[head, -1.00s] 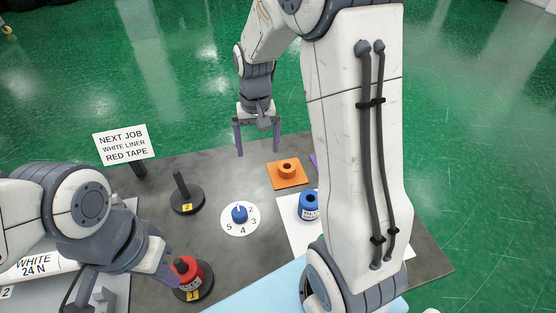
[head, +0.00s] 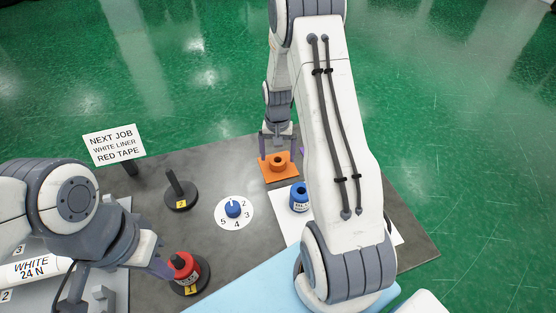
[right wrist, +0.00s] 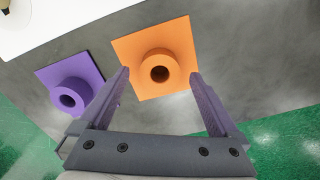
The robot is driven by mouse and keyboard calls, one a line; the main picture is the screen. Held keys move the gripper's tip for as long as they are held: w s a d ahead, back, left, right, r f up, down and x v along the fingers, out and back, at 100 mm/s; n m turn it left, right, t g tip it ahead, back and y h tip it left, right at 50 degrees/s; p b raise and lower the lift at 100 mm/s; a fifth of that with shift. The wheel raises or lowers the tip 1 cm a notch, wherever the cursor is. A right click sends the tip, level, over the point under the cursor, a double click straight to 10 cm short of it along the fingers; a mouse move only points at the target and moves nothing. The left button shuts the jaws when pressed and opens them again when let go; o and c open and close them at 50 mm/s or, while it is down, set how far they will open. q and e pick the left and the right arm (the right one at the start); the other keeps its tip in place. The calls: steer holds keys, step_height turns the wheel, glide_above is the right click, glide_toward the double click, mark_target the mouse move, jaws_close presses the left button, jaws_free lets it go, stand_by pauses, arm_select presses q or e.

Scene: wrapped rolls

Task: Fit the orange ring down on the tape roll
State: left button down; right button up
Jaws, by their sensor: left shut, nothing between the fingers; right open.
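The orange ring (head: 278,161) is a short collar with a dark central hole on an orange square (head: 279,176); it also shows in the right wrist view (right wrist: 158,68). My right gripper (head: 279,156) is open at the ring, fingers to either side; in the right wrist view the gap between its fingertips (right wrist: 159,72) lines up with the ring. I see no clear contact. A red tape roll (head: 184,268) with a dark top stands upright on the black stand marked 1. My left gripper (head: 168,273) is shut and empty beside it; whether they touch is unclear.
A blue roll (head: 299,198) stands on a white sheet, partly near my right arm. A purple collar (right wrist: 70,97) lies beside the orange square.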

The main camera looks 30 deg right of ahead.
steer(key=shift+f, duration=0.7)
jaws_close()
steer(key=shift+r, duration=0.1)
